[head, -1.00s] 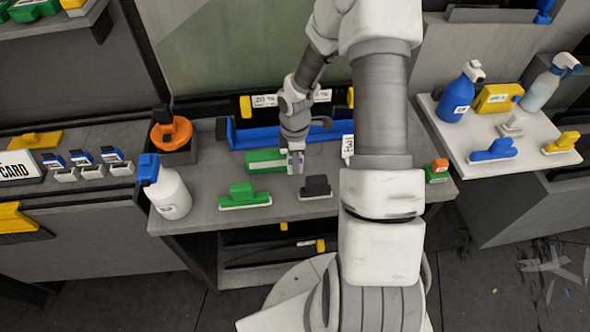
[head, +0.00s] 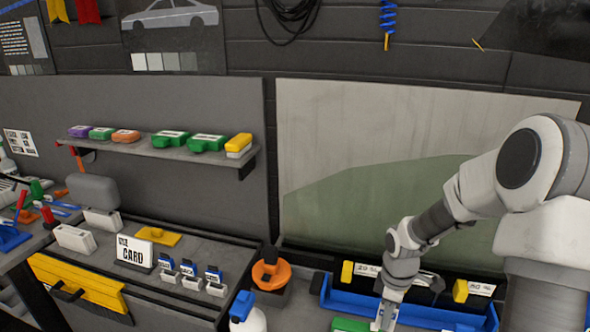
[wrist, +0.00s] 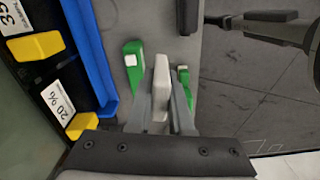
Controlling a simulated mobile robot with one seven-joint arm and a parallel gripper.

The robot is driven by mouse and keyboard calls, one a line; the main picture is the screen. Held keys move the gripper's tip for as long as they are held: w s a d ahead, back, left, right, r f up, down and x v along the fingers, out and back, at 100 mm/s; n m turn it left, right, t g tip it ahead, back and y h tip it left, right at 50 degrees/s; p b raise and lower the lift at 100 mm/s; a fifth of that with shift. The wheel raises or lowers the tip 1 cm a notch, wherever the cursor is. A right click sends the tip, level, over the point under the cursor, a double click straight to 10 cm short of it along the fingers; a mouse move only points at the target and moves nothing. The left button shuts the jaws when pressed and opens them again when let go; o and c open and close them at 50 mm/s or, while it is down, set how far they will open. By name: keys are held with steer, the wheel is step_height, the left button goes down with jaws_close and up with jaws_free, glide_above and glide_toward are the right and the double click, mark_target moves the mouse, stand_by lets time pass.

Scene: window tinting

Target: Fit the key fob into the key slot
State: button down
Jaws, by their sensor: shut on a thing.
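My gripper (head: 384,318) is low over the workbench at the bottom edge of the head view, in front of the blue tray. In the wrist view my gripper (wrist: 160,96) is shut on a pale grey-white block (wrist: 161,86), which I take to be the key fob. I cannot pick out the key slot for sure.
A blue tray (head: 410,312) with labelled yellow-ended rolls lies behind my gripper. Green-handled tools (wrist: 134,66) lie close by. An orange round item (head: 270,274) and a blue-capped bottle (head: 246,312) stand between my gripper and the left counter. A shelf (head: 190,153) of coloured boxes hangs above.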

steer(key=a+m, duration=0.1)
steer(key=f+m, duration=0.1)
steer(key=shift+w+a+m+b, duration=0.15)
steer(key=shift+a+m+b, duration=0.15)
steer(key=shift+a+b, duration=0.1)
steer(key=a+f+m+b, duration=0.1)
steer(key=a+m, duration=0.4)
steer(key=m, duration=0.5)
steer(key=shift+s+a+f+b, duration=0.2)
steer(key=shift+a+f+b, duration=0.2)
steer(key=shift+b, duration=0.4)
